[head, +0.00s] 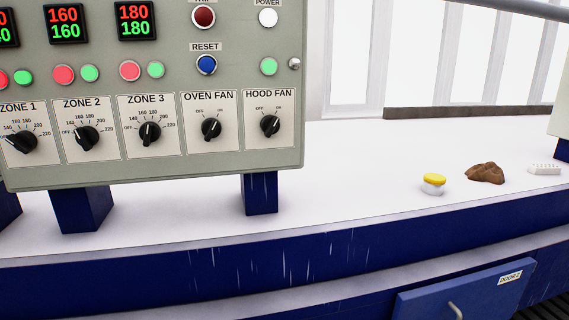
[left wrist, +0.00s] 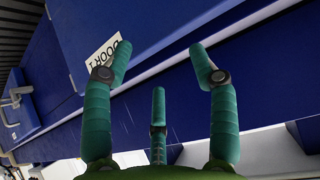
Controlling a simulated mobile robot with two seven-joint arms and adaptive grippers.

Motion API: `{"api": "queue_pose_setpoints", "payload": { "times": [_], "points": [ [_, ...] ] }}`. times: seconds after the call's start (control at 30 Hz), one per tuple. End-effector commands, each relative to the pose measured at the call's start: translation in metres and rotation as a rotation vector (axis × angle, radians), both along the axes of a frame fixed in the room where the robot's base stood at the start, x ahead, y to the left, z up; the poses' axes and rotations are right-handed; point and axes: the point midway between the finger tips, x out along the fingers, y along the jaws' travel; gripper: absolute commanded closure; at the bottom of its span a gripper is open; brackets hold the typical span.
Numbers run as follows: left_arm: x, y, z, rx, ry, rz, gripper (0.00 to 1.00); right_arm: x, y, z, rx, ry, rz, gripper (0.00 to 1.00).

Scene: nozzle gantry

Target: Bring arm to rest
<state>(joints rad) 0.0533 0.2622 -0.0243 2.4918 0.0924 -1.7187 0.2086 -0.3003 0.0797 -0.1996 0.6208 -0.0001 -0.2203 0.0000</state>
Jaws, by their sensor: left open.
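My left gripper (left wrist: 160,62) shows only in the left wrist view, with its teal fingers spread apart and nothing between them. Blue cabinet fronts lie beyond the fingers, and a white label reading DOOR (left wrist: 107,52) is partly hidden behind the left finger. Neither arm shows in the head view. My right gripper is in neither view.
A grey control panel (head: 165,167) with knobs and lamps stands on blue legs on the white bench top (head: 340,180). A yellow-lidded jar (head: 433,184), a brown lump (head: 484,173) and a white block (head: 544,169) sit at the right. A blue door (head: 490,297) is below.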

Motion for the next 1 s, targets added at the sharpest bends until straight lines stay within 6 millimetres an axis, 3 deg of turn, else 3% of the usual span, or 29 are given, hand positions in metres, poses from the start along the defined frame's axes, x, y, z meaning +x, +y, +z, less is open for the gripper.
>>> {"api": "queue_pose_setpoints", "payload": {
  "times": [0.03,0.1,0.2,0.4,0.6,0.87,1.0],
  "points": [
    [-0.021,-0.008,-0.034,0.001,0.081,-0.025,0.41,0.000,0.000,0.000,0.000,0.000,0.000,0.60],
    [-0.046,-0.017,-0.068,0.007,0.164,-0.056,0.41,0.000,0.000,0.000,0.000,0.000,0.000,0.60],
    [-0.079,-0.028,-0.105,0.011,0.260,-0.095,0.41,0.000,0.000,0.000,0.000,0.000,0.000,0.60],
    [-0.136,-0.043,-0.151,0.010,0.403,-0.149,0.41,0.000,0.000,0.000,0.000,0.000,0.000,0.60],
    [-0.189,-0.056,-0.182,0.002,0.520,-0.194,0.41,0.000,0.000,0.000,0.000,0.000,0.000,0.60],
    [-0.178,-0.058,-0.262,0.003,0.547,-0.198,0.41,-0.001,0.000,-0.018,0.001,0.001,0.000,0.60],
    [-0.177,-0.059,-0.314,0.003,0.568,-0.200,0.41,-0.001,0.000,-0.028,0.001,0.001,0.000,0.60]
  ]
}}
